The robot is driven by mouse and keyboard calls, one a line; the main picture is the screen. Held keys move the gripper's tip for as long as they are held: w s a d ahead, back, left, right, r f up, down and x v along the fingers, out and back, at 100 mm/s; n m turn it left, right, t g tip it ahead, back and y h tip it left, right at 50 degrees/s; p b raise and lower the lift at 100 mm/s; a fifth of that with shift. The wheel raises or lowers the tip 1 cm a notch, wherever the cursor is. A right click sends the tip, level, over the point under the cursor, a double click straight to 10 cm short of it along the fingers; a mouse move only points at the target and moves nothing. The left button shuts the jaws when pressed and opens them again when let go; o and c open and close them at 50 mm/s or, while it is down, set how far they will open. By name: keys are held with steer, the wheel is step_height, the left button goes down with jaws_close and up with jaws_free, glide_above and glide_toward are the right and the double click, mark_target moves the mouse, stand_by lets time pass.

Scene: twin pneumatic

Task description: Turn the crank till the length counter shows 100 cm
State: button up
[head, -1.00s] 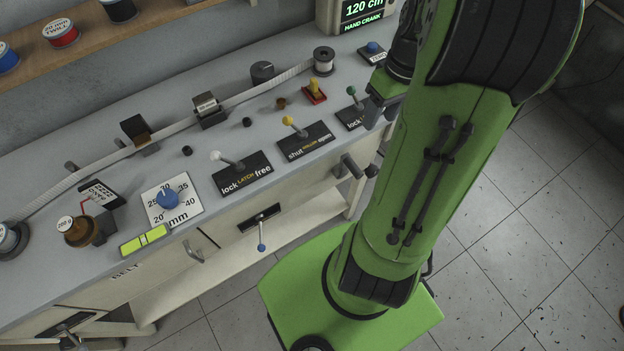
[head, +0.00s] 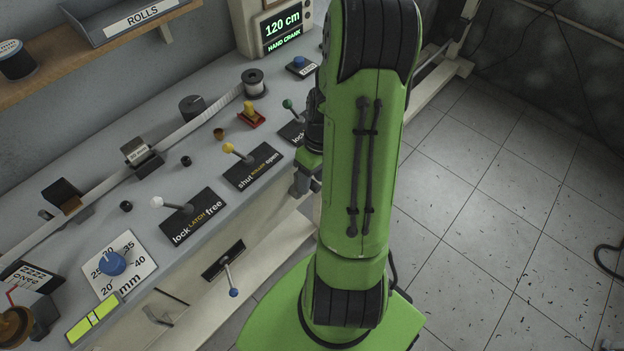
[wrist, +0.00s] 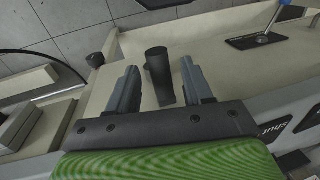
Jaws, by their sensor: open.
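The length counter (head: 283,28) at the back of the bench reads 120 cm, with HAND CRANK lit below. My gripper (head: 302,182) is at the bench's front edge in the head view, partly behind my arm. The crank is hidden behind my arm and gripper there. In the wrist view a dark cylindrical grip (wrist: 160,78), apparently the crank's handle, stands between the fingers of my gripper (wrist: 159,68). The fingers are open, with a gap on each side of the grip.
A blue-tipped lever (head: 230,276) sticks out of the front panel. The floor (head: 500,210) at right is mostly clear.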

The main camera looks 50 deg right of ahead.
steer(key=shift+c, duration=0.4)
jaws_close()
